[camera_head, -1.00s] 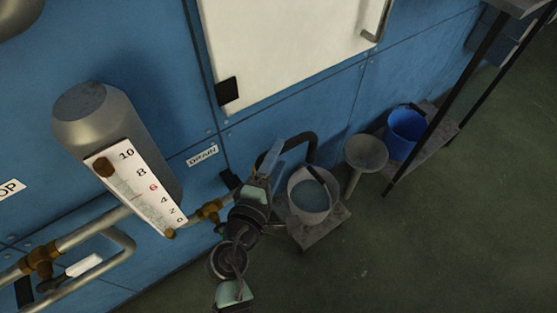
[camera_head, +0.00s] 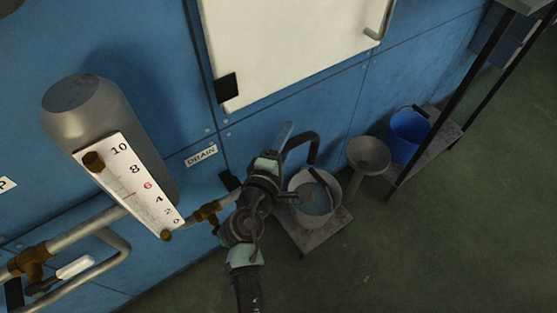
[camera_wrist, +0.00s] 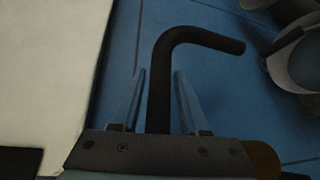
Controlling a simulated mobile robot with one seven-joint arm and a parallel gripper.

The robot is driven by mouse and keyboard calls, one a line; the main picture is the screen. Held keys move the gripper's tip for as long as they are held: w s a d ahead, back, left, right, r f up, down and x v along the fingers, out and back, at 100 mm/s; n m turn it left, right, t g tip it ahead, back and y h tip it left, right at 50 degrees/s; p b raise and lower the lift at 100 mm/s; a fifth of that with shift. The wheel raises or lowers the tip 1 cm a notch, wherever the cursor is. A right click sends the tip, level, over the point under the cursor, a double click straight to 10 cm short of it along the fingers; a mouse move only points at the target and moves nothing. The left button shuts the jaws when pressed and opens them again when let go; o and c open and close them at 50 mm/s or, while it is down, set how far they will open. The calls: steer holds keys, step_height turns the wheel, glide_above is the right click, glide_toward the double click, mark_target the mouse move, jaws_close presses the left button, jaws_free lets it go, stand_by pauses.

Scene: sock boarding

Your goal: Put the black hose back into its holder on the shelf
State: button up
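The black hose (camera_head: 302,138) is a bent black tube by the blue wall; its far end curves down above the pale bucket (camera_head: 301,188). In the wrist view the hose (camera_wrist: 160,85) rises between the two fingers of my gripper (camera_wrist: 160,88) and bends right at the top. The fingers stand apart, one on each side of it, with a visible gap at least on the right. My gripper (camera_head: 284,140) is beside the hose in the head view. I cannot make out the holder on the shelf (camera_head: 441,133). The hose's lower end is hidden behind my gripper.
A grey funnel-like vessel (camera_head: 369,155) stands right of the pale bucket. A blue bucket (camera_head: 408,138) is on the lower shelf of the dark rack. A brown valve (camera_head: 208,211) and a gauge tank (camera_head: 110,125) are at left. The floor at right is clear.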

jaws_close()
steer(key=shift+r, duration=0.1)
